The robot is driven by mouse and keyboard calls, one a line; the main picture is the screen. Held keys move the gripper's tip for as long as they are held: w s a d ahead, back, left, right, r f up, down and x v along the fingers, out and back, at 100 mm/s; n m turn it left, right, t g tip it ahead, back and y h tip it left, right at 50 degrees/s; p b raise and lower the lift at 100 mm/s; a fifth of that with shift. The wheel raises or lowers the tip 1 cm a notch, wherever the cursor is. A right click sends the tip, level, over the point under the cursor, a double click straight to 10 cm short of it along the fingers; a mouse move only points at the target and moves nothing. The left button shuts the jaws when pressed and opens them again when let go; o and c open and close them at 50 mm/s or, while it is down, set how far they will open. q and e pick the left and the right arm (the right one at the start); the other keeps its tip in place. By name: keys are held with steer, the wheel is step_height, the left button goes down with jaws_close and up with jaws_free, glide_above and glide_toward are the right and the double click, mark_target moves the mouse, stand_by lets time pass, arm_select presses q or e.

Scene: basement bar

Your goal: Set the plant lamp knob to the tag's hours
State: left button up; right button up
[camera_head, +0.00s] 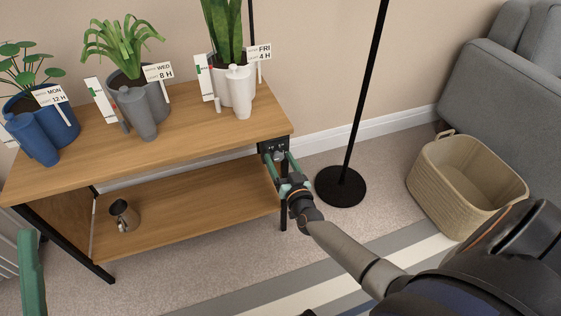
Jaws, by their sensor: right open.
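A dark control box (270,145) is fixed at the right end of the wooden shelf's top, with a small grey knob (279,155) on it. My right gripper (280,159) is open, with its green fingers on either side of the knob; I cannot tell whether they touch it. The knob's setting is too small to read. Three plant tags stand on the shelf: a MON 12 H tag (50,95), a WED 8 H tag (159,72) and a FRI 4 H tag (260,52). One green finger of my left gripper (32,275) shows at the lower left edge.
Potted plants and blue, grey and white bottles stand on the shelf top (200,125). A metal pitcher (124,215) is on the lower shelf. A black floor lamp (341,186) and a woven basket (455,195) stand to the right, with clear carpet between them.

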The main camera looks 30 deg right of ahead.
jaws_close()
stand_by(0.5)
steer(key=shift+m, duration=0.3)
steer(key=m, duration=0.5)
steer(key=shift+b, duration=0.3)
steer(key=m+b, duration=0.1)
steer(key=m, duration=0.5)
steer(key=shift+m, duration=0.3)
jaws_free()
